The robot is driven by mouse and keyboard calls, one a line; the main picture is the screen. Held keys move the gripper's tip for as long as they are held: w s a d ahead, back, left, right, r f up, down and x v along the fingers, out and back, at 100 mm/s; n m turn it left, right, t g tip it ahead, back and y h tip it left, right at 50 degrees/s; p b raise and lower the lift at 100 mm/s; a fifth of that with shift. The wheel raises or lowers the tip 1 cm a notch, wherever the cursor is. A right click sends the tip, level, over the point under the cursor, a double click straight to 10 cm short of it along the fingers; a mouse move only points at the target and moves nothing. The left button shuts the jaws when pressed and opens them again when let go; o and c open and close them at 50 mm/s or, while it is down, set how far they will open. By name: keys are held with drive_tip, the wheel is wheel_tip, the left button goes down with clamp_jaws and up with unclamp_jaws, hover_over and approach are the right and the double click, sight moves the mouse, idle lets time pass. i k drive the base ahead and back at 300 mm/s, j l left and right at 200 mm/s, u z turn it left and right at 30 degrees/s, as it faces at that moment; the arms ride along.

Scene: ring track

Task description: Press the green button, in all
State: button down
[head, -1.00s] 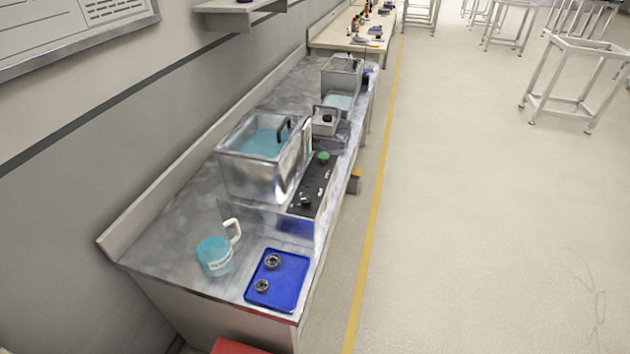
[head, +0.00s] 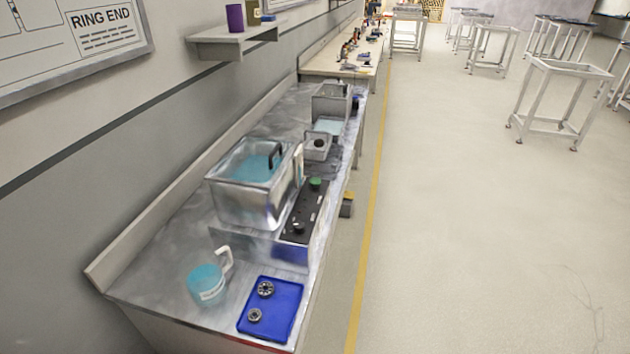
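The green button (head: 315,183) is a small round cap at the far end of a black control panel (head: 304,212). The panel lies along the front edge of the metal bench, to the right of a steel tank (head: 254,182) holding blue liquid. A silver knob (head: 298,227) sits at the panel's near end. Nothing covers the button. My gripper is not in the head view.
A blue tray (head: 286,310) with two round metal parts and a blue jug (head: 207,284) stand at the bench's near end. A small box sticks out low (head: 347,205) beside the bench.

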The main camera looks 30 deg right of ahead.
sight(314, 182)
drive_tip(key=i+l, duration=0.25)
drive_tip(key=l, duration=0.25)
drive_tip(key=i+l+z, duration=0.1)
drive_tip(key=i+l, duration=0.15)
drive_tip(key=l, duration=0.2)
drive_tip(key=i+l+z, duration=0.1)
drive_tip(key=i+l, duration=0.15)
drive_tip(key=l, duration=0.2)
drive_tip(key=i+l, duration=0.25)
drive_tip(key=l, duration=0.2)
